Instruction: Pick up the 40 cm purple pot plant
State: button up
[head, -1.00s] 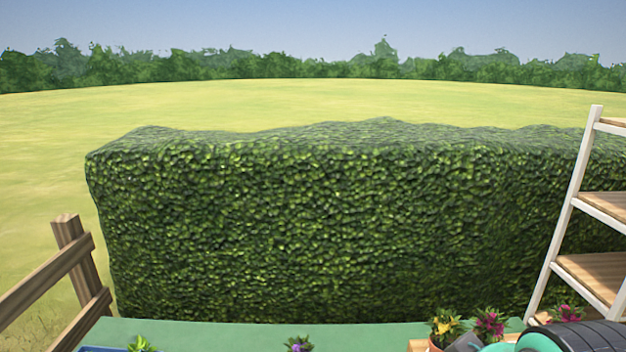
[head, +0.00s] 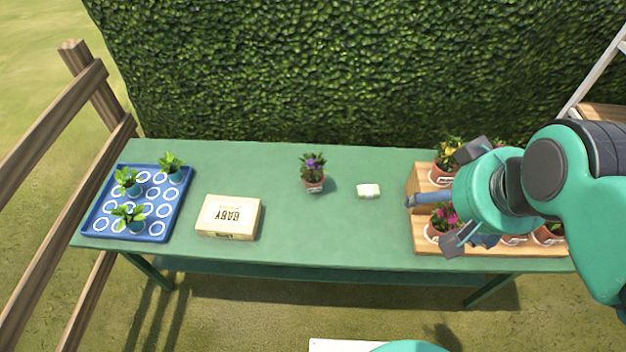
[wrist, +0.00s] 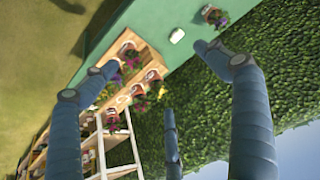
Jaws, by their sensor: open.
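The purple pot plant (head: 313,172) stands upright in a small terracotta pot with a pale label, near the middle of the green table. In the wrist view a potted plant (wrist: 215,16) at the top edge appears to be the same one. My gripper (head: 432,203) is open and empty, to the right of the purple plant and clear of it. It is over the wooden plant stand and hides part of it. In the wrist view the spread blue-grey fingers of my gripper (wrist: 155,85) have nothing between them.
A wooden stand (head: 424,247) with several potted flowers is at the right of the table (head: 270,158). A small white block (head: 368,191) lies just right of the purple plant. A hedge (head: 330,70) stands behind.

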jog(key=shift+o, duration=0.3)
jog(key=shift+w, duration=0.1)
jog(key=w+a+f+n+y+b, duration=0.1)
jog(key=w+a+f, duration=0.3)
jog(key=w, duration=0.4)
jog(key=w+a+f+n+g+b, duration=0.1)
jog(key=w+a+f, duration=0.2)
jog(key=w, duration=0.6)
jog(key=w+a+f+n+y, duration=0.1)
jog(key=w+a+f, duration=0.3)
jog(key=w, duration=0.4)
jog(key=w+a+f+n, duration=0.1)
jog(key=w+a+f, duration=0.3)
jog(key=f, duration=0.4)
jog(key=w+a+f+n+b, duration=0.1)
jog(key=w+a+f, duration=0.3)
jog(key=f, duration=0.5)
jog(key=w+a+f+b, duration=0.1)
jog(key=w+a+f, duration=0.3)
jog(key=f, duration=0.5)
jog(key=w, duration=0.2)
jog(key=shift+w+n+g, duration=0.3)
jog(key=shift+w+n, duration=0.05)
jog(key=shift+n, duration=0.05)
jog(key=b, duration=0.2)
send_over(315, 182)
jog(key=shift+f, duration=4)
jog(key=shift+f, duration=0.1)
